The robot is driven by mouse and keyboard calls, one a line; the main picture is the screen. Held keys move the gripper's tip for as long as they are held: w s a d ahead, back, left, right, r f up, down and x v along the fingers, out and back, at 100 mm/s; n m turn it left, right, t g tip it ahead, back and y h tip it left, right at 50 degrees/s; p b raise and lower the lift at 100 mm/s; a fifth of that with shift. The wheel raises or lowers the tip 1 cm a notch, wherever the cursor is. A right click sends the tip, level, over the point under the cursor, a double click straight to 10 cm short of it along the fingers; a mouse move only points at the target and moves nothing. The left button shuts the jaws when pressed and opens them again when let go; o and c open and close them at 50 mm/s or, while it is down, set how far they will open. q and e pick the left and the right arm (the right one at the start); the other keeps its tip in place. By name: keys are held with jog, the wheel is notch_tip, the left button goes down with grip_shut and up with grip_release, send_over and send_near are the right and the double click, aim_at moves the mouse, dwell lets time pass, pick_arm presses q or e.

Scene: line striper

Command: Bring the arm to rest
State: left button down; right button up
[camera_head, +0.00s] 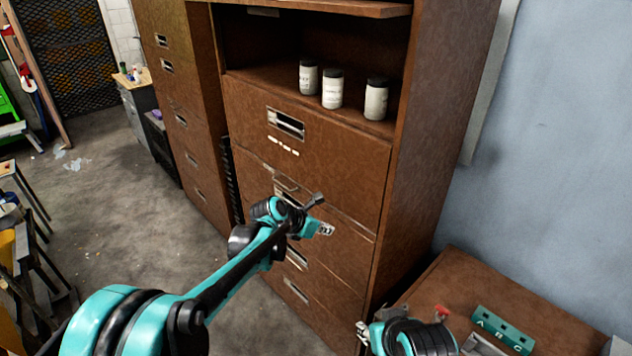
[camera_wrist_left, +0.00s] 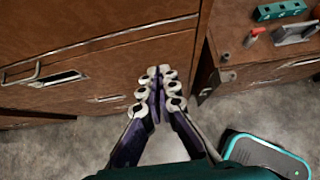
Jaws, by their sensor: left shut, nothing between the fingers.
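My left arm reaches in from the lower left of the head view. Its gripper (camera_head: 326,229) is in front of the brown cabinet's drawers (camera_head: 310,150). In the left wrist view the left gripper's fingers (camera_wrist_left: 159,78) are together with nothing between them, and the drawer fronts are beyond them. Part of my right gripper (camera_head: 363,331) shows at the bottom of the head view, beside the low brown cabinet. Its fingers are small and partly hidden, so their opening is unclear.
Three white jars with dark lids, one of them in the middle (camera_head: 332,90), stand on the cabinet's open shelf. A green lettered block (camera_head: 503,330) and a red piece (camera_head: 441,313) lie on the low brown cabinet (camera_head: 455,275) at right. Open concrete floor (camera_head: 120,200) is at left.

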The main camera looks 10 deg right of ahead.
pick_arm(q)
jog(key=s+a+r+m+t+y+b, duration=0.1)
jog(key=s+a+m+y+b, duration=0.1)
jog(key=s+a+m, duration=0.6)
jog(key=s+a+r+m+y+b, duration=0.1)
jog(key=s+a+r+m+y, duration=0.1)
jog(key=s+a+m, duration=0.6)
jog(key=s+a+f+m+y+b, duration=0.1)
jog(key=s+a+f+m, duration=0.3)
jog(key=s+a, duration=0.3)
jog(key=s+a+f+m+y+b, duration=0.1)
jog(key=s+a+f+m+y, duration=0.1)
jog(key=s+a+f+m, duration=0.2)
jog(key=s+a+m, duration=0.1)
jog(key=s+a, duration=0.1)
jog(key=s, duration=0.1)
jog(key=shift+s+a+t+y+b, duration=0.3)
jog(key=shift+s+a, duration=0.1)
jog(key=shift+r, duration=0.1)
